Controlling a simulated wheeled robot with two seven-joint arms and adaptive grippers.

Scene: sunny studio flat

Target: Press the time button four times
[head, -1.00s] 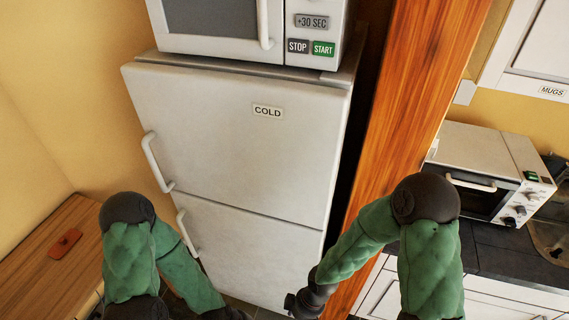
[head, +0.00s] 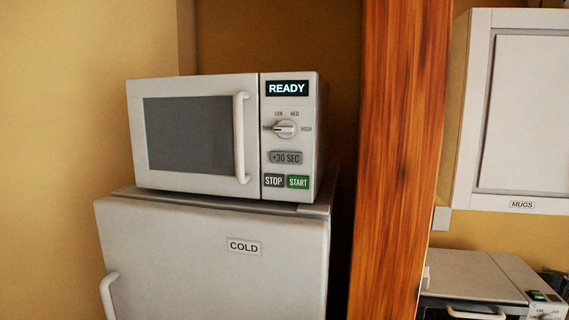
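The grey +30 SEC button (head: 286,157) is on the right-hand panel of the white microwave (head: 250,188). The microwave stands on top of the fridge and its door is shut. Its display (head: 287,88) reads READY. A dial (head: 286,129) sits between the display and the time button, with its pointer toward the left-hand mark. The STOP button (head: 274,181) and the green START button (head: 298,182) are below the time button. Neither of my grippers shows in the head view now.
The white fridge (head: 170,250) labelled COLD stands under the microwave. A wooden post (head: 402,150) rises just to the right. Nothing visible blocks the microwave's front.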

